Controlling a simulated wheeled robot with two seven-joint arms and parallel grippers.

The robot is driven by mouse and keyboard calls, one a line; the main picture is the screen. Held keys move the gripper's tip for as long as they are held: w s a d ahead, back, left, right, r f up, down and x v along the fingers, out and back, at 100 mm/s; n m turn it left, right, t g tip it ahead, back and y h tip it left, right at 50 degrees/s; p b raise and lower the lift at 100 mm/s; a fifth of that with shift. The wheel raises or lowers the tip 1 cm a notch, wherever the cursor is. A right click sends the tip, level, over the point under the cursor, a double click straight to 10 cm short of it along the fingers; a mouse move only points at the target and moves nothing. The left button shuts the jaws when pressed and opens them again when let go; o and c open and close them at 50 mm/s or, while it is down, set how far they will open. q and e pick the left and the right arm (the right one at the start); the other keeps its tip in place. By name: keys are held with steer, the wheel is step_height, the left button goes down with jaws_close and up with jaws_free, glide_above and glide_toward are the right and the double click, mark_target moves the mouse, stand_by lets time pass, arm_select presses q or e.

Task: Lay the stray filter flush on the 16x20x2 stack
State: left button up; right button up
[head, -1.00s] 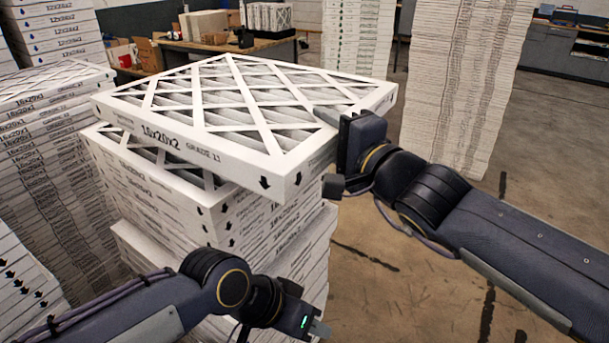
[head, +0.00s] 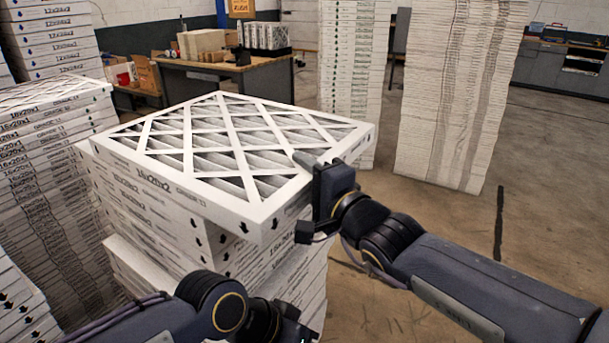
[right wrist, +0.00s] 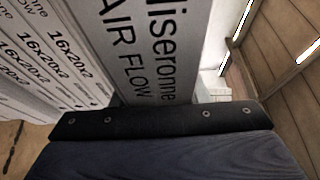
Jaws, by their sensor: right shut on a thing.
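The stray filter (head: 185,196), white-framed with a lattice top and marked 16x20x2, lies nearly level over the 16x20x2 stack (head: 150,218). Its front right corner sticks out past the stack, and I cannot tell whether its underside touches everywhere. My right gripper (head: 311,188) is shut on the filter's right edge, one finger flat on top. The right wrist view shows the filter's printed side (right wrist: 130,45) against my gripper, with the stack's labelled sides (right wrist: 40,65) at the left. My left gripper (head: 290,322) is low in front of the stack, its fingertips cut off.
Another stack, marked 16x20x1 (head: 50,130), stands close on the left. Tall white stacks (head: 455,100) stand at the back right. A workbench (head: 230,75) with boxes is behind.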

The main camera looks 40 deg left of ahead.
steer(key=o, duration=1.1)
steer(key=shift+o, duration=0.2)
steer(key=shift+r+p, duration=0.15)
steer(key=shift+p, duration=0.15)
steer(key=shift+s+d+b, duration=0.1)
steer(key=shift+d+b, duration=0.2)
steer(key=shift+d, duration=0.05)
steer(key=b+v, duration=0.2)
steer(key=v, duration=0.9)
steer(key=shift+d, duration=0.15)
